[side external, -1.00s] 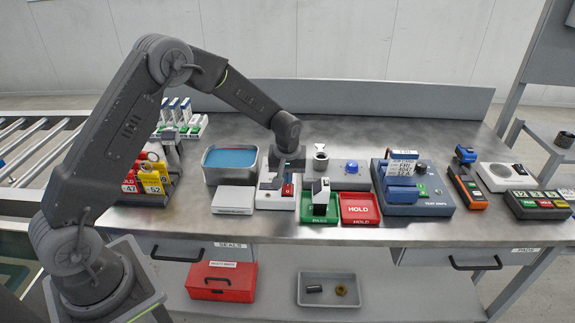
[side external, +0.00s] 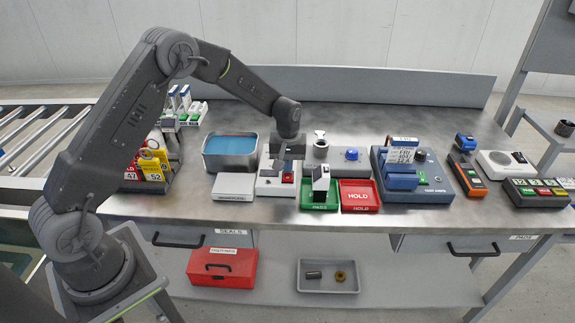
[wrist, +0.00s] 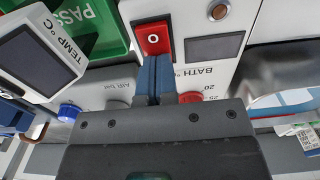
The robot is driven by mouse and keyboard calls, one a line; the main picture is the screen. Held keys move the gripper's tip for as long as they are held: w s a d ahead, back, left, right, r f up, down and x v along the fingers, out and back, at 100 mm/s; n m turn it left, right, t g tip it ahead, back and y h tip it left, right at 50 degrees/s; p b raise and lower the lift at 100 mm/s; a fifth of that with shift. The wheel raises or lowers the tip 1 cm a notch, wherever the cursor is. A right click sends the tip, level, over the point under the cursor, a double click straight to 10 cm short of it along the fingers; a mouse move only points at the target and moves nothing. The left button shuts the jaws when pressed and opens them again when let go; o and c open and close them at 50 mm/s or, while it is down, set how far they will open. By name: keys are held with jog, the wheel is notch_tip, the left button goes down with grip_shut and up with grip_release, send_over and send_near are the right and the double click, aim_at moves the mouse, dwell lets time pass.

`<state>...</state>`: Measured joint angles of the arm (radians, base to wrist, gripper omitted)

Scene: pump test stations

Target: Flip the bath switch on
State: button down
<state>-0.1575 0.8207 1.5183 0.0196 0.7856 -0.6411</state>
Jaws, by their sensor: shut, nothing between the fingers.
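The bath station is a white box (side external: 262,190) in front of the blue-filled bath. Its red rocker switch (wrist: 153,38) shows a white O mark in the wrist view, beside a dark display (wrist: 214,47) and the BATH °C label. The switch also shows in the side view (side external: 288,177). A round copper-brown lamp (wrist: 218,11) is on the same face. My gripper (wrist: 157,60) is shut and empty, its blue-grey fingertips at the near edge of the switch. They hide the switch's near end; I cannot tell whether they touch it.
The blue-filled bath (side external: 204,153) stands behind and left of the station. A green PASS tray (side external: 305,206) holding a TEMP °C device (side external: 320,183) and a red HOLD tray (side external: 358,196) are at its right. A red knob (wrist: 190,97) is near the fingers.

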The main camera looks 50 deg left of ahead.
jog(key=shift+a+f, duration=0.3)
jog(key=shift+f, duration=0.35)
jog(key=shift+s+d, duration=0.1)
jog(key=shift+s+d+r, duration=0.2)
jog(key=shift+s+d, duration=0.3)
jog(key=shift+d, duration=0.15)
notch_tip(320, 180, up, 15)
jog(key=shift+w, duration=0.2)
jog(key=shift+d, duration=0.1)
